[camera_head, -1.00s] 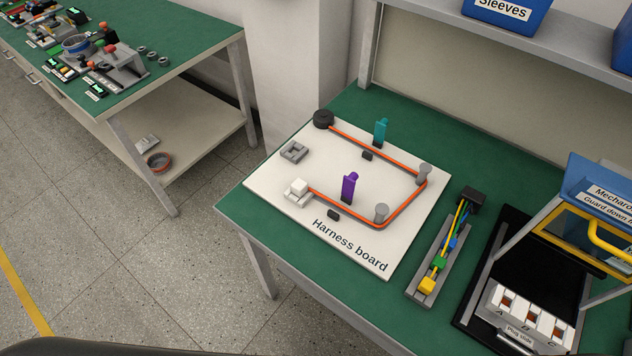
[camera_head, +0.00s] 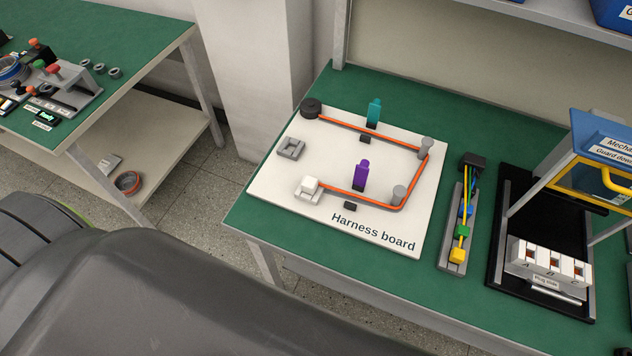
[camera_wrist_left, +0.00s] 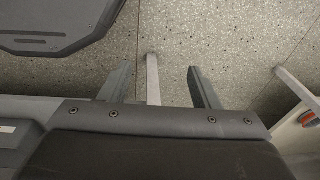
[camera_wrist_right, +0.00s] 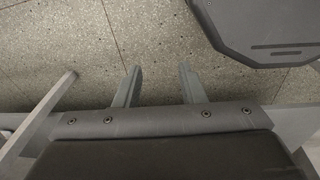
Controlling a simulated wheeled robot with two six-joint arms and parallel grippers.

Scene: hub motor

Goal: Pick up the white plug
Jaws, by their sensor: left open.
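A small white plug (camera_head: 309,185) sits in a light grey holder (camera_head: 304,196) near the front left corner of the white harness board (camera_head: 285,204). It is at the front end of an orange cable (camera_head: 375,204). My left gripper (camera_wrist_left: 159,67) shows only in the left wrist view, open and empty above the speckled floor. My right gripper (camera_wrist_right: 160,67) shows only in the right wrist view, with its fingers apart and only floor between them. Neither gripper is near the plug.
Another green bench (camera_head: 120,65) stands left. My dark arm covers the lower left.

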